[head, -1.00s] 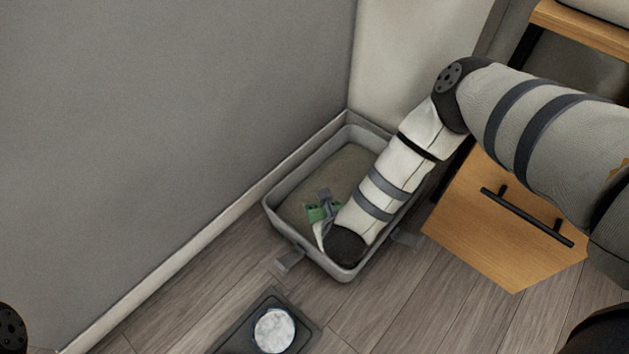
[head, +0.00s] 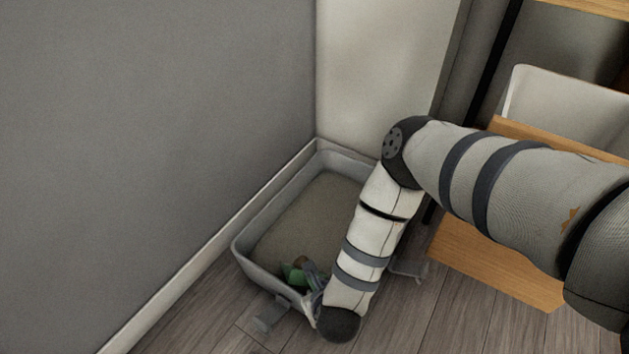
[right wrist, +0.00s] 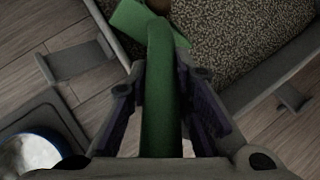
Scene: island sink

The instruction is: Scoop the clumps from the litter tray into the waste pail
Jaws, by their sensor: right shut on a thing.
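The grey litter tray (head: 240,253) stands on the floor against the wall, with sandy litter (head: 315,220) inside. My right gripper (head: 311,277) is at the tray's near end, partly hidden by my forearm. It is shut on the handle of a green scoop (head: 293,275). In the right wrist view the scoop's handle (right wrist: 160,105) runs between the fingers of my right gripper (right wrist: 163,85). A small brown lump (right wrist: 160,5) shows by the scoop's head, cut off by the frame edge. I cannot make out a waste pail for certain. My left gripper is not in view.
A wooden cabinet (head: 480,262) stands right of the tray. Bare wood floor (head: 215,315) lies in front. The wall closes off the left.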

